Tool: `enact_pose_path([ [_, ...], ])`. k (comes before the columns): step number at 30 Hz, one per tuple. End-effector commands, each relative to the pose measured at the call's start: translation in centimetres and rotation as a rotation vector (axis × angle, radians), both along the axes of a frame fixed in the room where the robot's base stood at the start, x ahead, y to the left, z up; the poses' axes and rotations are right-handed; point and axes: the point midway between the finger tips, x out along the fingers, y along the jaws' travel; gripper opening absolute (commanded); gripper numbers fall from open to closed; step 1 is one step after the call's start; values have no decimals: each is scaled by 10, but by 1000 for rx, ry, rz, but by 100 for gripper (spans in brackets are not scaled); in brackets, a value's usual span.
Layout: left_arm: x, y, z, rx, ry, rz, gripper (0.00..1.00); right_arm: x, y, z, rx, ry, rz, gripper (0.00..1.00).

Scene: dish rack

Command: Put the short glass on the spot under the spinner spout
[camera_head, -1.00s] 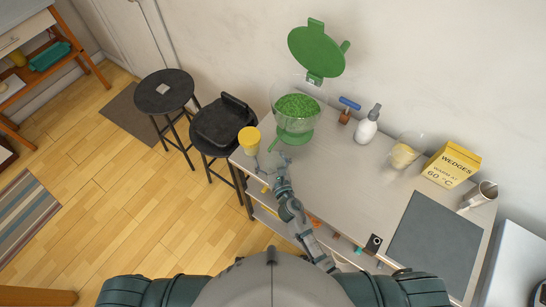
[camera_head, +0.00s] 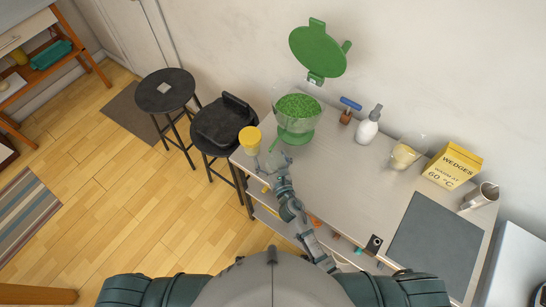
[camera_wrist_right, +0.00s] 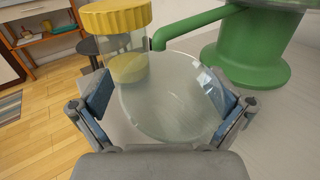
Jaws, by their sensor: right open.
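The short glass (camera_wrist_right: 165,100) is clear and faint in the right wrist view, between the spread fingers of my right gripper (camera_wrist_right: 160,112). The fingers stand apart on either side of it; contact is hard to tell. The green spinner (camera_head: 297,108) stands on the counter with its lid raised. Its spout (camera_wrist_right: 190,29) reaches toward the glass, just beyond and above it in the right wrist view. Whether the glass is exactly under the spout tip is unclear. My right gripper is also low at the counter's left end in the head view (camera_head: 273,170). My left gripper is not in view.
A yellow-lidded jar (camera_wrist_right: 116,38) stands close beside the glass and my left-hand finger. The counter's middle (camera_head: 345,180) is clear.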

Motion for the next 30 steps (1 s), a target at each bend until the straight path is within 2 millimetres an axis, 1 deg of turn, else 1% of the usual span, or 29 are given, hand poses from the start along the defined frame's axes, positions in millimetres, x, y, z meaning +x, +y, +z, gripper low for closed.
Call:
enact_pose_path([
  [1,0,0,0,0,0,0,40,1,7,10,7,-18,13,100],
  [7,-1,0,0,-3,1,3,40,0,6,9,7,-17,13,100],
  [11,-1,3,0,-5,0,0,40,-10,2,8,6,-16,13,100],
  [14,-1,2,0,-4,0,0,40,-27,-6,5,7,-10,11,100],
  [18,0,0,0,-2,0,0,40,-60,-23,2,12,-3,4,100],
  [21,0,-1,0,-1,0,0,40,-81,-33,2,16,-3,1,100],
  [24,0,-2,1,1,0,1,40,-97,-42,0,15,0,-1,100],
  [30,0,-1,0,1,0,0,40,-113,-47,0,16,-3,-1,100],
])
